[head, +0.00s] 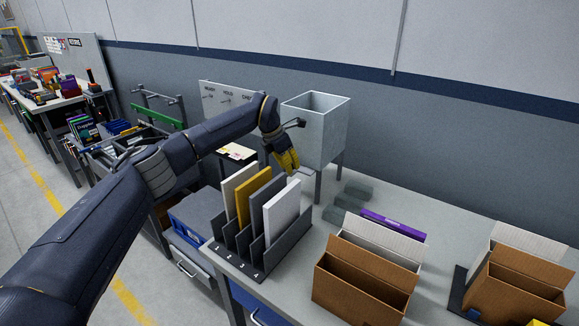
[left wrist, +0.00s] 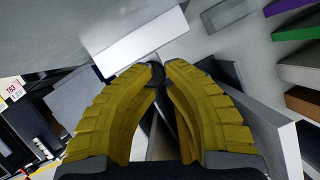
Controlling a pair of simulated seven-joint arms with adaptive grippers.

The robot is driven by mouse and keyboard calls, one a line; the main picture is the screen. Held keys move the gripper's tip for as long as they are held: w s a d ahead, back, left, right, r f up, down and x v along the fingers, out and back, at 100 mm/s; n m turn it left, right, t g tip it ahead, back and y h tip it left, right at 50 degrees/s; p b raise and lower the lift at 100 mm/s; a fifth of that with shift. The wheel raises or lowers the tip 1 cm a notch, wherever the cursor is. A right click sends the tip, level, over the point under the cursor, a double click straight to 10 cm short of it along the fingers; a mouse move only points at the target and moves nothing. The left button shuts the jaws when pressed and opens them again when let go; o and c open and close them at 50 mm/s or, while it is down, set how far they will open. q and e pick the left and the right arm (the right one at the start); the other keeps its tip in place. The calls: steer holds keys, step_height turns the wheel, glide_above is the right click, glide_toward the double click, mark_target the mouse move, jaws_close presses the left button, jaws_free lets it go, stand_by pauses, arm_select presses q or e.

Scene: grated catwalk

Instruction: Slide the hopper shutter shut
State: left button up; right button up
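The hopper (head: 325,132) is a pale grey open-topped box on legs at the back of the bench. My left gripper (head: 291,168) has yellow fingers that point down beside the hopper's left side. In the left wrist view, the left gripper (left wrist: 161,68) has its curved fingertips close together at a dark round part (left wrist: 156,75), in front of a pale box-like body (left wrist: 140,45). I cannot tell whether the fingers press on that part. The shutter plate cannot be made out clearly. My right gripper is not in view.
A dark slotted rack (head: 262,256) with upright white and yellow panels stands just in front of my left gripper. Cardboard bins (head: 360,285) and a purple item (head: 393,224) are to the right. The bench (head: 420,210) has some free room between.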

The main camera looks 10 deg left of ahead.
arm_select(q)
steer(key=o, duration=0.8)
steer(key=shift+a+f, duration=0.25)
steer(key=shift+v, duration=6.1)
steer(key=shift+o, duration=0.3)
steer(key=shift+d, duration=0.1)
